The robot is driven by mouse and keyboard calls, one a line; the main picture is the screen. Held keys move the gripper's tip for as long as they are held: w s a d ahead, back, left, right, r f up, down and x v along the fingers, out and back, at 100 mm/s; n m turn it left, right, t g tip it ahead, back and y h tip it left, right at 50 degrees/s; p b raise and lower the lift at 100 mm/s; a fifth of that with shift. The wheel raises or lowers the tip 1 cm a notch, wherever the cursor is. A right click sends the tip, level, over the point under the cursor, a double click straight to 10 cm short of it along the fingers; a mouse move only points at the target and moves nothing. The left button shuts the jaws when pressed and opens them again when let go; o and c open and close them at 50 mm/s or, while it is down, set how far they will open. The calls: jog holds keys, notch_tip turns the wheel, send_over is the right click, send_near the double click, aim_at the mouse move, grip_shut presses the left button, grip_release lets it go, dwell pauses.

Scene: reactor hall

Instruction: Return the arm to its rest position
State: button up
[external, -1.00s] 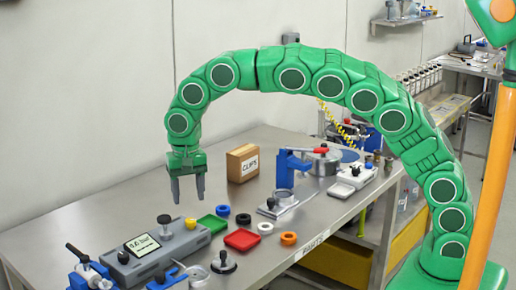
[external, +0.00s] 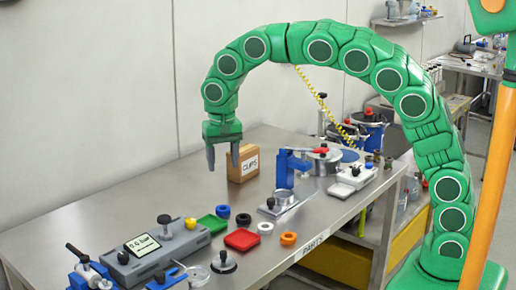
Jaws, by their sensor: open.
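My green, many-jointed arm arches over the steel bench from its base at the lower right. My gripper (external: 223,160) points down above the bench, with its two grey fingers apart and nothing between them. It hangs just left of the cardboard box marked CLIPS (external: 243,165), and its right finger overlaps part of that box in the picture. The fingertips are well above the small parts on the bench.
On the steel bench (external: 120,205) are a grey meter (external: 150,250), a green tray (external: 212,223), a red tray (external: 242,239), several coloured rings, a blue clamp press (external: 285,170) and a white device (external: 353,177). A yellow coiled cable (external: 322,103) hangs behind my arm.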

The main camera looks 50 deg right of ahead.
jog(key=s+d+r, duration=0.2)
jog(key=s+d, duration=0.5)
jog(key=d, duration=0.4)
jog(key=s+d+r, duration=0.3)
jog(key=s+d, duration=0.4)
jog(key=d, duration=0.3)
jog(key=s+d+f+n, duration=0.1)
jog(key=s+f+n, duration=0.1)
jog(key=s, duration=0.7)
jog(key=s+d+f+n+g, duration=0.1)
jog(key=s+f+n, duration=0.1)
jog(key=s, duration=0.7)
jog(key=s+d+f+n+g, duration=0.1)
jog(key=s+d+f+n, duration=0.1)
jog(key=s, duration=0.7)
jog(key=shift+f, duration=0.25)
